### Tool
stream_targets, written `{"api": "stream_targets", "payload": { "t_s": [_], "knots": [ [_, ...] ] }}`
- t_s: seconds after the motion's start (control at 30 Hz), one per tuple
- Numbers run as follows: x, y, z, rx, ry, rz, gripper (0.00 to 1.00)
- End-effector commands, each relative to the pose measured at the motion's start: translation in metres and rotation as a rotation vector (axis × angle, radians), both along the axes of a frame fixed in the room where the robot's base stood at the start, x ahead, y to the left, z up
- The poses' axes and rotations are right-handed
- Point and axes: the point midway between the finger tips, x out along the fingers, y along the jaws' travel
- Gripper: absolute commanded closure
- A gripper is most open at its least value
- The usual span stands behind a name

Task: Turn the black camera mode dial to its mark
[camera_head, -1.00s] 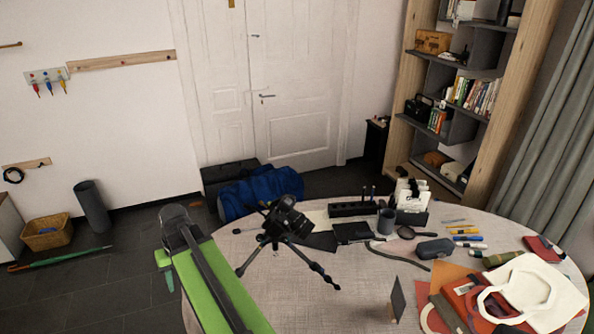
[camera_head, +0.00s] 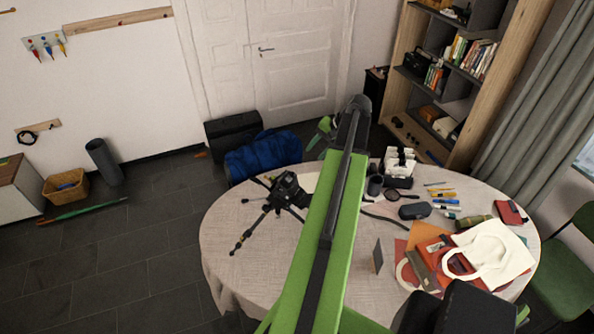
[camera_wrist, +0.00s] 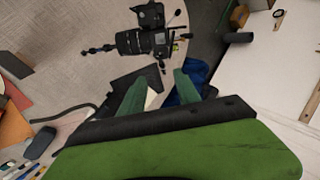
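The black camera (camera_head: 287,186) stands on a small black tripod (camera_head: 262,222) at the left part of the round table (camera_head: 235,262). In the wrist view the camera (camera_wrist: 140,40) is at the top, with its lens pointing left. The mode dial and its mark are too small to make out. My gripper (camera_head: 323,132) is beyond the table's far edge in the head view, mostly behind my arm. In the wrist view its two green fingers (camera_wrist: 158,94) are apart with nothing held between them. The camera is clear of the fingers.
A cup (camera_head: 375,185), a dark case (camera_head: 415,211), pens and a white bag (camera_head: 492,250) lie on the table's right side. A small upright dark panel (camera_head: 377,256) stands near the front. A blue bag (camera_head: 262,157) is on the floor behind. My arm hides the table's middle.

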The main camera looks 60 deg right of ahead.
Motion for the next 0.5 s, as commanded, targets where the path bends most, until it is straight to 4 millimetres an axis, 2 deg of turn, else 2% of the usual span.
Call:
{"api": "stream_targets", "payload": {
  "t_s": [0.03,0.1,0.5],
  "knots": [
    [0.006,0.001,-0.019,-0.001,0.001,0.001,0.61],
    [0.014,0.003,-0.035,0.000,0.001,0.002,0.61],
    [0.060,0.013,-0.114,-0.001,0.002,0.002,0.61]
  ]
}}
